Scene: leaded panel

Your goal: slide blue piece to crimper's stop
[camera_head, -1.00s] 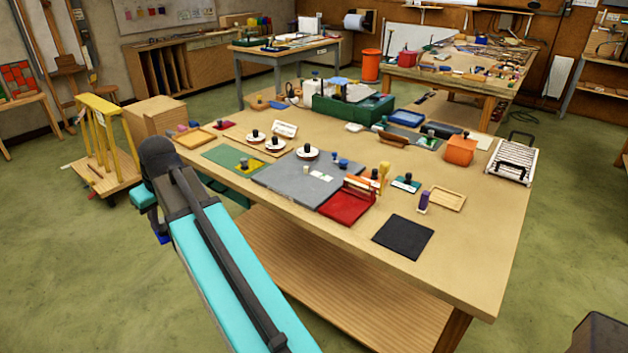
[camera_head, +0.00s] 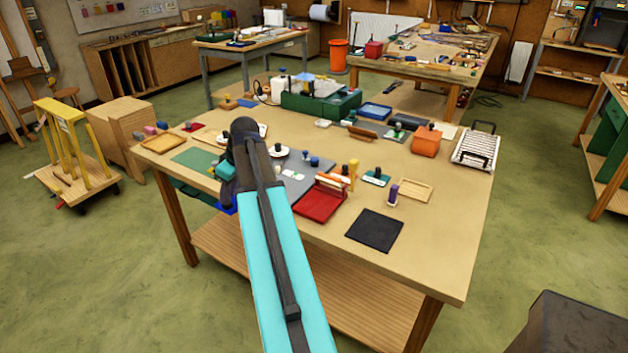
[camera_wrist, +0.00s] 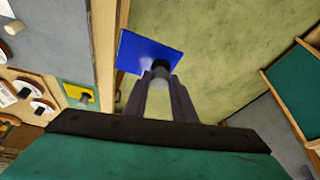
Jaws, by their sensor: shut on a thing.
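The blue piece (camera_wrist: 146,50) is a flat blue plate with a dark round knob. My gripper (camera_wrist: 160,75) is shut on that knob in the wrist view, and the plate is held off the table, over the floor by the table's edge. In the head view my arm hides most of the gripper, and only a bit of the blue piece (camera_head: 226,204) shows beside it at the table's front edge. A red tool with an upright frame (camera_head: 321,203), perhaps the crimper, stands on the table to the right of my arm. Its stop cannot be made out.
The wooden table (camera_head: 430,225) also bears a grey board (camera_head: 292,190), a black mat (camera_head: 375,230), a purple-capped item (camera_head: 393,195) and a wooden tray (camera_head: 416,188). A yellow-framed cart (camera_head: 75,170) stands on the floor at left. Bare tabletop lies around the black mat.

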